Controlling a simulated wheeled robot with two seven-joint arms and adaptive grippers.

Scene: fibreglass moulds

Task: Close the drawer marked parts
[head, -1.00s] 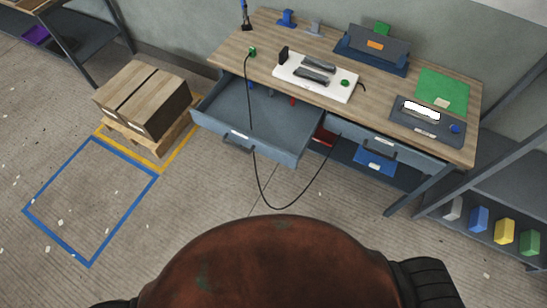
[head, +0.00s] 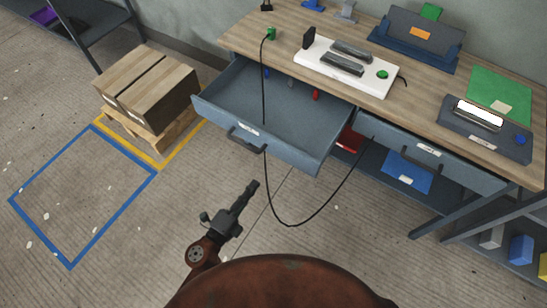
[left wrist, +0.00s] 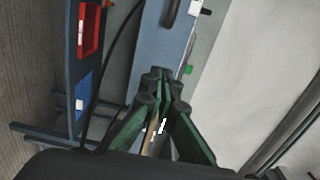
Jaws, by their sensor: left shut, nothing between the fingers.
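The desk's left drawer (head: 300,150) is pulled well open, grey-blue, with a dark bar handle (head: 247,143) and a small white label on its front. The label is too small to read. The drawer front (left wrist: 152,62) and part of the handle (left wrist: 171,12) also show in the left wrist view. My left gripper (head: 252,188) is shut and empty, in front of and below the drawer front, apart from it in the head view. Its green fingers (left wrist: 160,78) meet in the left wrist view. My right gripper is out of view.
A black cable (head: 266,185) hangs from the desktop across the open drawer and loops below it. The right drawer (head: 430,152) is shut. Boxes on a pallet (head: 150,85) stand left of the desk.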

